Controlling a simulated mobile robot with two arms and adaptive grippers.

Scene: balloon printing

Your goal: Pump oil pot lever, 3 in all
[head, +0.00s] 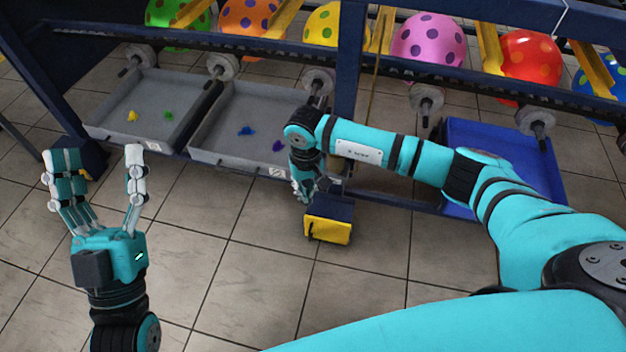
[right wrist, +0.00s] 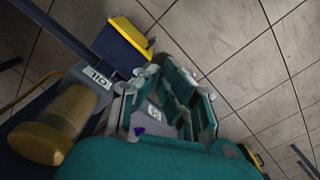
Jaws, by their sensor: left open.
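The oil pot (right wrist: 50,125), an amber cylinder with a grey part marked OIL (right wrist: 97,75), shows at the left of the right wrist view. In the head view my right arm hides most of that spot. I cannot pick out its lever clearly. My right gripper (head: 304,192) points down beside the frame post. In the right wrist view its fingers (right wrist: 158,88) are close to the right of the OIL label; contact and how far they are shut are unclear. My left gripper (head: 97,165) is open and empty, over the floor at the left.
A yellow and dark blue box (head: 329,220) sits just below my right gripper. Grey trays (head: 190,140) with small deflated balloons and a blue bin (head: 520,145) line the blue frame. Dotted balloons (head: 430,40) are behind. The tiled floor in front is clear.

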